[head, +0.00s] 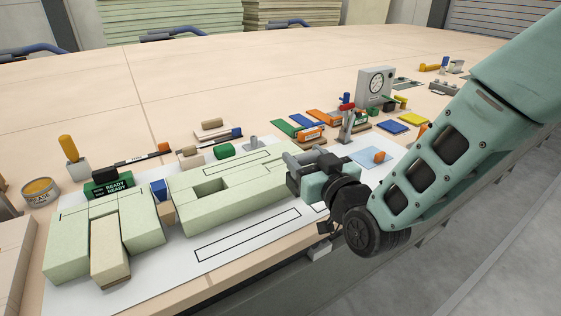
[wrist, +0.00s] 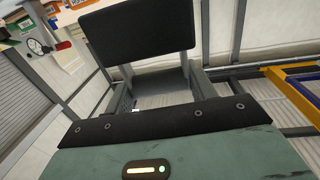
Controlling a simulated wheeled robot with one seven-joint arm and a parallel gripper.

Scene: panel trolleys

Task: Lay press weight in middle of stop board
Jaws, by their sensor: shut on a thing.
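My gripper (head: 306,160) is over the right end of the pale green pieces, near the table's front edge. It is shut on a dark block (wrist: 138,42), which I take to be the press weight; the head view mostly hides it. A long pale green board (head: 172,207) with a rectangular recess lies on a white sheet, left of my gripper. A second group of pale green blocks (head: 66,250) stands further left. No label shows which piece is the stop board.
A gauge box (head: 375,86) stands at right.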

